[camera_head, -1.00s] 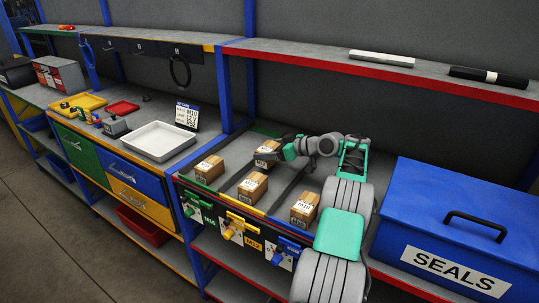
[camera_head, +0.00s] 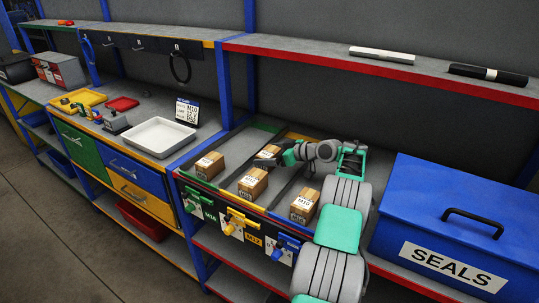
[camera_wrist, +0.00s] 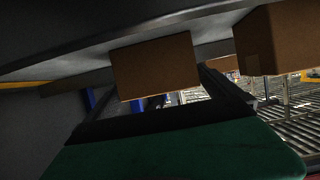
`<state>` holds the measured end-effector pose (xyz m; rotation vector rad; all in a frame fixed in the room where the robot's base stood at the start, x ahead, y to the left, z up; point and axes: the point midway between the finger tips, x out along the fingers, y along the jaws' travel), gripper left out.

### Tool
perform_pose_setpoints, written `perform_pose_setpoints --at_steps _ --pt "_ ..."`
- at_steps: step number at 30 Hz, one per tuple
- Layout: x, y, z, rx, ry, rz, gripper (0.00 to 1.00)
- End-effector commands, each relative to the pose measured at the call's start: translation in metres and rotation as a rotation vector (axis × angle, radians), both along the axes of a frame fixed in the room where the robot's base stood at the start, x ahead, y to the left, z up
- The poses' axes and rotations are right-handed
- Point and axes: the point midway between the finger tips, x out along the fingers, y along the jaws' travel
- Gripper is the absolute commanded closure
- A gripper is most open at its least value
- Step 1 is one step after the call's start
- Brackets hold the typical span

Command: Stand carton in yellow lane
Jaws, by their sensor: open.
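In the head view several brown cartons with white labels sit in the lanes of a shelf tray. A front carton (camera_head: 252,183) is behind the yellow lever (camera_head: 236,222), in the middle lane. Another carton (camera_head: 269,151) sits farther back, partly hidden by my gripper (camera_head: 263,162). My gripper is open, low at that rear carton's near side; I cannot tell whether they touch. In the wrist view one carton (camera_wrist: 155,66) is ahead of my gripper and another (camera_wrist: 280,40) is at upper right.
Cartons sit in the left lane (camera_head: 209,165) and right lane (camera_head: 304,206), beside dark dividers. A blue SEALS box (camera_head: 455,215) stands to the right. An empty white tray (camera_head: 160,137) is on the left bench. A red-edged shelf (camera_head: 330,55) runs above.

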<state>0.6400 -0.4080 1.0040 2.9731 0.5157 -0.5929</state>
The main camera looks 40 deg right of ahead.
Motion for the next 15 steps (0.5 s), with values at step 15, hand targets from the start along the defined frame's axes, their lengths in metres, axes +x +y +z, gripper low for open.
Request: perform_pose_setpoints --at_steps 15 --pt "-0.064 -0.023 0.03 0.001 0.0 -0.001 0.0"
